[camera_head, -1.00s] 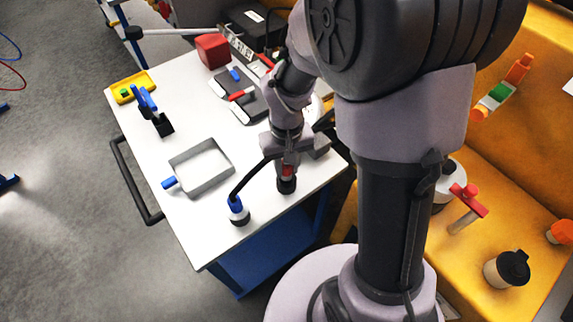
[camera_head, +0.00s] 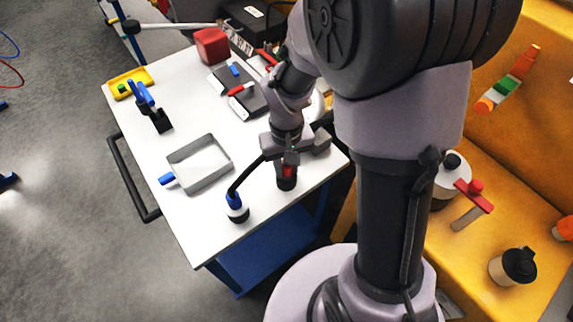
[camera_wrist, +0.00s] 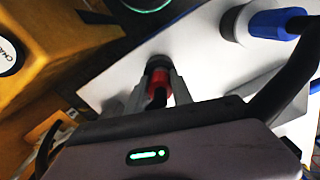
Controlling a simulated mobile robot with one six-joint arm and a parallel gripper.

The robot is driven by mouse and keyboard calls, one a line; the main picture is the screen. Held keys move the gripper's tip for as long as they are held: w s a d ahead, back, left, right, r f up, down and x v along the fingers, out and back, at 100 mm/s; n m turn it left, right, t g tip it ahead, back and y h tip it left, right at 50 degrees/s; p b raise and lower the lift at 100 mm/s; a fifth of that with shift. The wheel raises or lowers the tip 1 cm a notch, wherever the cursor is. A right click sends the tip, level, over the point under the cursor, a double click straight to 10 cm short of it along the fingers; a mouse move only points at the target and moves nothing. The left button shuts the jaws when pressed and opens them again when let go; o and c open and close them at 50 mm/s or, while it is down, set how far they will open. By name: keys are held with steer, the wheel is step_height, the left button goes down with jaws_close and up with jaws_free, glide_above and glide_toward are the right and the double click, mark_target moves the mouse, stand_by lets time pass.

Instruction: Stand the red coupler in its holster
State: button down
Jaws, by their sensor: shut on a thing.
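My gripper (camera_head: 287,163) is shut on the red coupler (camera_head: 288,171) at the front right of the white table top. In the wrist view the red coupler (camera_wrist: 160,80) is between the two grey fingers (camera_wrist: 158,92). A dark round holster (camera_head: 286,183) is directly below the coupler, and the coupler's lower end meets it. The dark ring also shows in the wrist view (camera_wrist: 158,62). I cannot tell how deep the coupler sits. The coupler looks about upright.
A blue coupler (camera_head: 235,200) with a black hose stands in a round base to the left. A grey open tray (camera_head: 200,164), a blue-handled tool (camera_head: 146,96), a yellow tray (camera_head: 131,83) and a red block (camera_head: 211,46) are on the table. The table's front edge is close.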

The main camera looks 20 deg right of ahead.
steer(key=shift+f+b, duration=0.35)
steer(key=shift+f, duration=0.15)
steer(key=c, duration=1)
jaws_free()
steer(key=shift+c, duration=0.2)
steer(key=shift+r, duration=0.1)
step_height(320, 180, up, 17)
steer(key=p, duration=0.7)
steer(key=shift+r, duration=0.1)
